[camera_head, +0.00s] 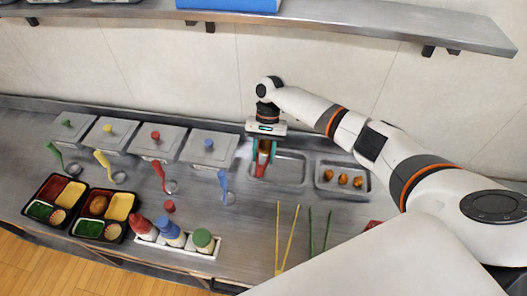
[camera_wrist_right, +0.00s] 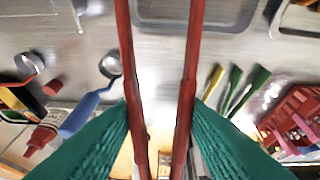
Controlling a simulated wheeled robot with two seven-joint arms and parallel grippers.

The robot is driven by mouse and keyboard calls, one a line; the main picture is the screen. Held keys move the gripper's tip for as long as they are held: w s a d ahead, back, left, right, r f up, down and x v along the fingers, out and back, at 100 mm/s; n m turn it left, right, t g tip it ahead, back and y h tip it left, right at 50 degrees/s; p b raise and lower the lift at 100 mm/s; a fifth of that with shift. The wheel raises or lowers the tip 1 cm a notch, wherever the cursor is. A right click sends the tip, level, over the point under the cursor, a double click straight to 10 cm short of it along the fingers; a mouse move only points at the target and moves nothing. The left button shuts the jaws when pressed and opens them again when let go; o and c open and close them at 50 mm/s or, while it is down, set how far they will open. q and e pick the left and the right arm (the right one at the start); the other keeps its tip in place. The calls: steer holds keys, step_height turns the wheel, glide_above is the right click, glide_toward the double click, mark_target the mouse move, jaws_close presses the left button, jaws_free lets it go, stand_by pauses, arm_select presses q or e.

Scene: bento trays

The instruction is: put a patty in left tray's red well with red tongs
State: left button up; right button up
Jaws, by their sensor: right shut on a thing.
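My right gripper (camera_head: 264,147) is shut on the red tongs (camera_head: 262,164), at the left edge of an empty metal tray. In the right wrist view the two red tong arms (camera_wrist_right: 190,85) run between my green fingers with a gap between them; nothing shows in that gap. Several brown patties (camera_head: 343,179) lie in a metal tray (camera_head: 319,186) at the right. The left bento tray (camera_head: 28,205) stands at the far left; its red well (camera_head: 52,187) looks empty. The right bento tray (camera_head: 127,230) beside it has a brown round piece (camera_head: 97,205). My left gripper is not in view.
Lidded containers (camera_head: 158,140) line the back, with colored ladles (camera_head: 225,185) before them. Bottles (camera_head: 172,232) stand in a white holder at the front. Green and yellow sticks (camera_head: 288,238) lie right of them. A shelf (camera_head: 330,22) hangs above.

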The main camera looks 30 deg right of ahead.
step_height(320, 180, up, 12)
steer(key=p, duration=0.1)
stand_by(0.8)
